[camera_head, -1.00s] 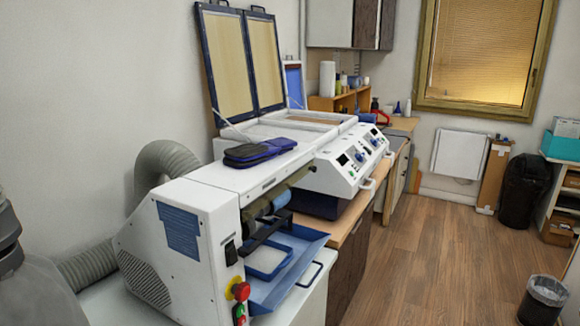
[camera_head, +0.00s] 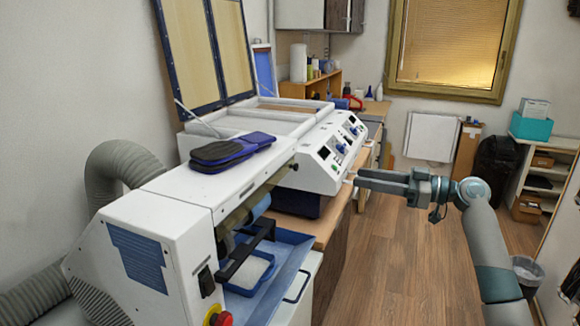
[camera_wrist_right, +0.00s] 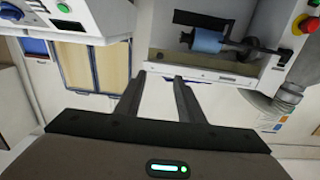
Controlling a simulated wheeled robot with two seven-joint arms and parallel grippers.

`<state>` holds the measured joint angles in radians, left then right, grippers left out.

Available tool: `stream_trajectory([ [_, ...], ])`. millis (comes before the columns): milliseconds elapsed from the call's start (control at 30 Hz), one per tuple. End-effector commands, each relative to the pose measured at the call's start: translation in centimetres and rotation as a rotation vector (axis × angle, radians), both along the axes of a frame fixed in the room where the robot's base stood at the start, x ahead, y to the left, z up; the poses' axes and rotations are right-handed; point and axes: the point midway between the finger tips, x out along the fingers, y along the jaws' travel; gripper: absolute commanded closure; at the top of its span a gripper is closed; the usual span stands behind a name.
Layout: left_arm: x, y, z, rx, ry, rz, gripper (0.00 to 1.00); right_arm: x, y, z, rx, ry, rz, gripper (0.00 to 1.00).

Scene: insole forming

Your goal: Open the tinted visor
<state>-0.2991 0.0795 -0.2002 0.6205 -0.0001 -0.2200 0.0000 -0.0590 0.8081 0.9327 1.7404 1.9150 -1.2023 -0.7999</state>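The white grinding machine (camera_head: 150,230) stands at the lower left in the head view. A blue see-through panel (camera_head: 287,278), which may be the tinted visor, slopes at its front below the blue roller (camera_head: 258,208). A blue-rimmed tray (camera_head: 250,272) shows by it. My right gripper (camera_head: 358,180) is right of the machine, apart from it, its fingers pointing left. In the right wrist view, the gripper (camera_wrist_right: 159,76) has its fingers apart with nothing between them. The roller (camera_wrist_right: 207,41) shows beyond, but I cannot make out the visor there. My left gripper is out of view.
A white press (camera_head: 322,155) with raised framed lids (camera_head: 195,65) stands behind the grinder. Dark blue insoles (camera_head: 230,152) lie on the grinder's top. A grey hose (camera_head: 105,165) runs on its left.

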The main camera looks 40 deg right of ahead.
Motion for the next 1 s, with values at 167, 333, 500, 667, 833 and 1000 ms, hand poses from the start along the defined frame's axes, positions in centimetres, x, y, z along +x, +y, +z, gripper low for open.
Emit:
stream_trajectory([
  [167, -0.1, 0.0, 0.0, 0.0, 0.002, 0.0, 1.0, 0.0, 0.0, 0.0, 0.002, 0.001, -0.001, 0.65],
  [333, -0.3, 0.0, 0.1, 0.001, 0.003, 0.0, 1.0, 0.2, 0.0, -0.1, 0.002, 0.002, -0.001, 0.65],
  [500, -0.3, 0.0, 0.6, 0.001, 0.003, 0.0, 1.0, 0.9, 0.4, 0.1, 0.004, 0.002, -0.002, 0.65],
  [667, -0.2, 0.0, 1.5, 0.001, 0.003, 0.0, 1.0, 2.5, 1.2, 0.2, 0.004, 0.002, -0.001, 0.65],
  [833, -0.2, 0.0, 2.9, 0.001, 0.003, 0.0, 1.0, 5.0, 2.5, 0.4, 0.004, 0.002, 0.0, 0.65],
  [1000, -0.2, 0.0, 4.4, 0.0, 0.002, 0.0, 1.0, 7.8, 4.0, 0.4, 0.005, 0.001, -0.001, 0.65],
])
